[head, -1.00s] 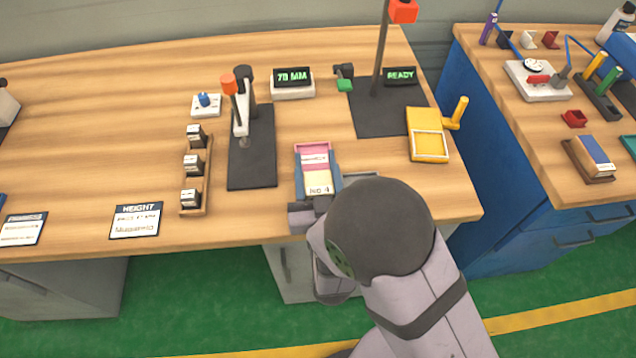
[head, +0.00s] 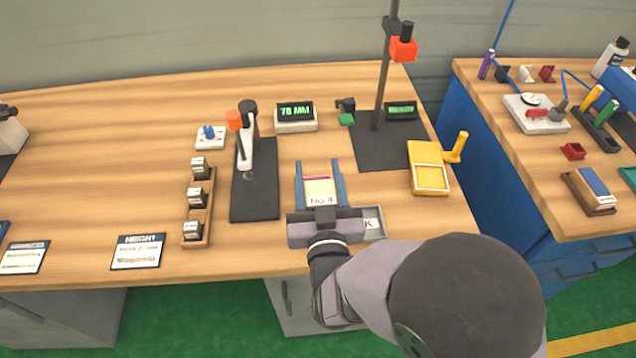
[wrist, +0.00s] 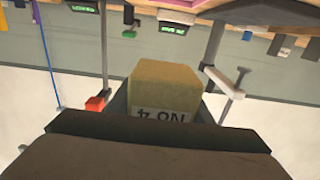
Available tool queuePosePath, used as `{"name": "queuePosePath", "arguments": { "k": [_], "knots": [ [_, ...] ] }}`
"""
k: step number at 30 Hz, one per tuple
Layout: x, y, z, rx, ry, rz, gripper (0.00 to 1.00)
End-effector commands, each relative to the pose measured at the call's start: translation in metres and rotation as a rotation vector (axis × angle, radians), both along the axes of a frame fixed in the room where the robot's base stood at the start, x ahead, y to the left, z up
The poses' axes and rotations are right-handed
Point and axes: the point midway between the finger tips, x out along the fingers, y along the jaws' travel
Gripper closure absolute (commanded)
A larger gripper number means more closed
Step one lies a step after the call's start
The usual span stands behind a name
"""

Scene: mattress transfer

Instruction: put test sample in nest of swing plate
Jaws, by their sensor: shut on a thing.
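The test sample (head: 320,190) is a pale yellow block with a "No 4" label and a thin pink band at its far edge. My gripper (head: 320,180) is shut on it, with one blue-grey finger along each side. In the wrist view the sample (wrist: 165,88) sits between the dark fingers, its label upside down. The swing plate (head: 426,153) is yellow, with an upright handle (head: 457,147) on its right. Its square framed nest (head: 431,178) looks empty and lies to the right of my gripper.
A dark stand (head: 382,155) with a tall post and red head rises behind, left of the swing plate. A dark-based lever device (head: 255,195) and a wooden rack (head: 197,215) stand to the left.

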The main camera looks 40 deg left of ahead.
Motion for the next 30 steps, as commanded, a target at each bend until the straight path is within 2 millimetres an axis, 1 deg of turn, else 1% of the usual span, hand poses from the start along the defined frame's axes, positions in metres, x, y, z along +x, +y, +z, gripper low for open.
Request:
{"name": "queuePosePath", "arguments": {
  "k": [1, 3, 8, 14, 17, 20, 23, 26, 29, 30],
  "knots": [
    [0.0, 0.0, 0.007, 0.002, -0.001, 0.0, 0.79],
    [0.0, 0.0, 0.012, 0.003, 0.0, 0.0, 0.79],
    [0.0, 0.0, 0.018, 0.0, 0.0, 0.001, 0.79],
    [0.0, 0.0, 0.018, -0.001, 0.001, 0.001, 0.79],
    [0.005, -0.004, 0.016, -0.001, 0.001, -0.017, 0.79],
    [0.018, -0.014, 0.011, -0.001, 0.001, -0.058, 0.79],
    [0.038, -0.032, 0.004, -0.001, 0.0, -0.129, 0.79],
    [0.066, -0.061, -0.006, -0.002, 0.001, -0.229, 0.79],
    [0.095, -0.098, -0.017, -0.003, 0.001, -0.354, 0.79],
    [0.106, -0.116, -0.021, -0.002, 0.001, -0.408, 0.79]
  ]
}}
